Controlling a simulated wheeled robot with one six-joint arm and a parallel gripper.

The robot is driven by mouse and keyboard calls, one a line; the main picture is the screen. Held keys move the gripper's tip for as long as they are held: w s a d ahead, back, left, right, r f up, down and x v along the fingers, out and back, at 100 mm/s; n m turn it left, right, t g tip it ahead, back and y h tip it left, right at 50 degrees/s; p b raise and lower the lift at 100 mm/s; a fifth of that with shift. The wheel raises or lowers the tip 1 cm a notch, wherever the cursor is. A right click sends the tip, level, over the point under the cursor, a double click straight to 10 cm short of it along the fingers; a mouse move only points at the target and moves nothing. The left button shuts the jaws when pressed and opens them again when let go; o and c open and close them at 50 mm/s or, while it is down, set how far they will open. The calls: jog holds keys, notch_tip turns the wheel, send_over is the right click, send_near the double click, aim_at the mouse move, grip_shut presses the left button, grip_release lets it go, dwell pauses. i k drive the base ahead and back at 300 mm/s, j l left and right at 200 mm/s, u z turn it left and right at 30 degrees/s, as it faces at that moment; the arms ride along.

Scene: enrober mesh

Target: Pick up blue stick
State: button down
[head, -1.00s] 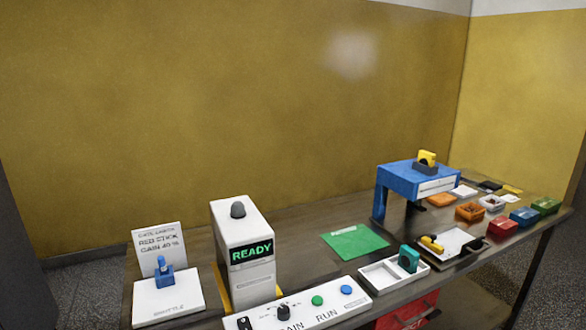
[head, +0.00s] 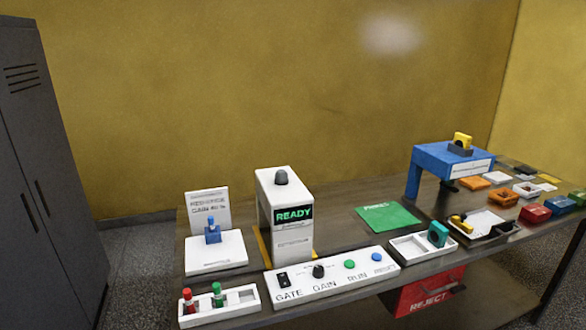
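The blue stick (head: 211,226) stands upright in a blue base on the white shuttle plate (head: 215,256) at the left end of the table. A white sign (head: 209,208) stands behind it; its text is too small to read surely now. No part of my gripper shows in the head view, so its state is hidden.
A white rack (head: 247,296) at the front left holds a red stick (head: 187,299) and a green stick (head: 217,292). The white machine (head: 286,215) reading READY and the control panel (head: 331,275) stand to the right. A grey locker (head: 42,150) is at far left.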

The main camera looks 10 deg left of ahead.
aim_at(211, 226)
jog(key=i+j+u, duration=0.4)
jog(key=i+u, duration=0.4)
jog(key=i, duration=0.2)
